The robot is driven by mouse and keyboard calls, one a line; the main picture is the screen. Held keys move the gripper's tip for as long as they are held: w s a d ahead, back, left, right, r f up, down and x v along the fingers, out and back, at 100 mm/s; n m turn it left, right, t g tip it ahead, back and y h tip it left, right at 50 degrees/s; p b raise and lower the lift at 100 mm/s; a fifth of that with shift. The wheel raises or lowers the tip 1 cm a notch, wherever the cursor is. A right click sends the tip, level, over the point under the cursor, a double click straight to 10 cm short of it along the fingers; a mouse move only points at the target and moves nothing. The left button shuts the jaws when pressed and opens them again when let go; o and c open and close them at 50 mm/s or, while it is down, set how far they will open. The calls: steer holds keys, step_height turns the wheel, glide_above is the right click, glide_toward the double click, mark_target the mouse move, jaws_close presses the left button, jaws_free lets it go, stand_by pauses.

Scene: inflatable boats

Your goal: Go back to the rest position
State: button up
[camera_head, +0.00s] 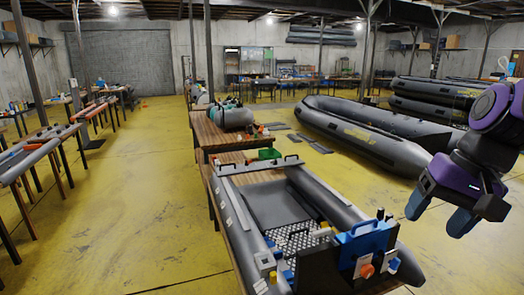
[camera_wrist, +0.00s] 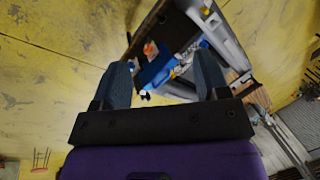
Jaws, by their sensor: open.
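My gripper (camera_head: 438,211) hangs at the right of the head view, beside and apart from the table with the grey inflatable boat (camera_head: 338,198). Its two blue fingers are spread and nothing shows between them in the head view. In the wrist view my gripper (camera_wrist: 163,85) is open, with the end of the boat table beyond the fingers. A blue box-like part (camera_head: 359,242) with an orange knob stands at the near end of the boat; it also shows in the wrist view (camera_wrist: 155,70).
A large grey boat (camera_head: 365,130) lies on the yellow floor behind my arm, with stacked boats (camera_head: 435,95) at the far right. Long work tables (camera_head: 35,152) stand at the left. The yellow floor (camera_head: 140,200) between them and the boat table is clear.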

steer(key=s+d+r+n+t+h, duration=0.2)
steer(key=s+r+n+t+h, duration=0.1)
steer(key=s+r+t, duration=0.1)
steer(key=shift+s+d+r, duration=0.15)
steer(key=shift+s+r, duration=0.45)
steer(key=shift+s, duration=0.65)
